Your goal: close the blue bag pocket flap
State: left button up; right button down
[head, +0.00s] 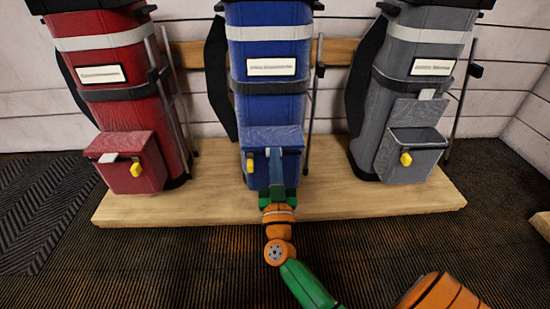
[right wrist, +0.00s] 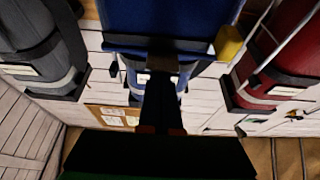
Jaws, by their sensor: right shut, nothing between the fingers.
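The blue bag (head: 267,90) stands upright in the middle of the head view. Its pocket (head: 258,178) is low on the front, with a yellow catch (head: 250,165) on the left. The blue flap (head: 272,136) lies tilted forward over the pocket top; I cannot tell whether it sits fully down. My right gripper (head: 275,153) is shut and empty, its fingers pointing up in front of the pocket at the flap's front edge. Contact is unclear. In the right wrist view the yellow catch (right wrist: 230,43) shows beside the dark fingers. My left gripper is not in view.
A red bag (head: 105,60) stands left and a grey bag (head: 428,55) right, both on the wooden platform (head: 220,205). The red flap slopes over its pocket; the grey flap stands up. Thin rods stand beside the bags.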

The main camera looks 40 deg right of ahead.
jog(key=shift+f, duration=0.35)
